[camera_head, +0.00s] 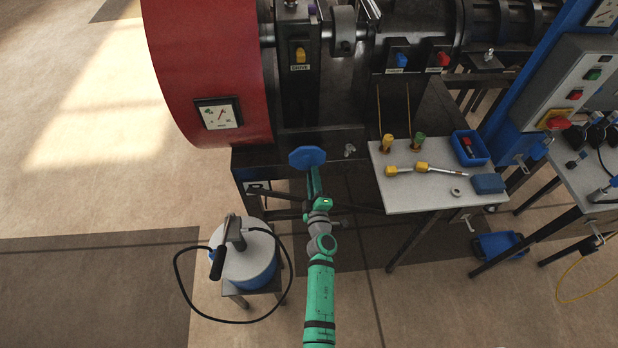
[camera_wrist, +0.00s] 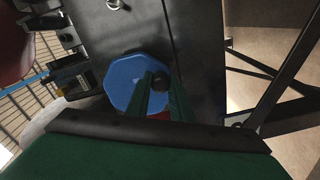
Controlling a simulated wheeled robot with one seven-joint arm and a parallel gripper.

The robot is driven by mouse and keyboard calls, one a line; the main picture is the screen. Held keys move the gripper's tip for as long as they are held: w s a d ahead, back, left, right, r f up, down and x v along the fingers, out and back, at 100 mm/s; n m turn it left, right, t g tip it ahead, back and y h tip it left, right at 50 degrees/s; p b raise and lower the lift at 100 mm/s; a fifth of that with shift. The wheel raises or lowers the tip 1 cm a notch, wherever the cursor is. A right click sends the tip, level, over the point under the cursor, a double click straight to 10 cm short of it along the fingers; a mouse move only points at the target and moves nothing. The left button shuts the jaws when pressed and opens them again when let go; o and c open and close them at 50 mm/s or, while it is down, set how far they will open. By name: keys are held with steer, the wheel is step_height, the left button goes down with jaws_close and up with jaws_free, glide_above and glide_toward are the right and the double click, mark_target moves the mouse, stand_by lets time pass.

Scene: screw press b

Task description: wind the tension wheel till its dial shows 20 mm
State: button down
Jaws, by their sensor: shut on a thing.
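A blue many-sided wheel (camera_head: 307,157) sits at the front of the black machine bed, left of the grey table. It also shows in the wrist view (camera_wrist: 135,80), partly covered by my fingers. My gripper (camera_head: 314,172) reaches it from the near side. In the wrist view, my two green fingers (camera_wrist: 160,90) are close together over the wheel's right part, around a small dark knob (camera_wrist: 161,79), and are shut on it. A square white dial (camera_head: 221,115) with a red needle sits on the red guard; its figures are too small to read.
A grey side table (camera_head: 440,192) with yellow-handled tools and a blue bin (camera_head: 469,147) stands to the right. A blue-and-white canister (camera_head: 246,258) with a black hose stands on a stool at lower left, close to my arm.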

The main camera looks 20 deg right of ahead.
steer(key=shift+s+d+r+n, duration=0.15)
steer(key=shift+d+n, duration=0.1)
steer(key=shift+n, duration=0.5)
steer(key=shift+d+r+n, duration=0.15)
steer(key=shift+d+n, duration=0.1)
steer(key=shift+n, duration=0.55)
steer(key=shift+s+d+r+n, duration=0.15)
steer(key=shift+d+n, duration=0.1)
steer(key=shift+n, duration=0.5)
steer(key=c, duration=1.6)
jaws_free()
steer(key=shift+o, duration=0.2)
steer(key=v, duration=1)
steer(key=shift+s, duration=0.35)
steer(key=shift+r, duration=0.1)
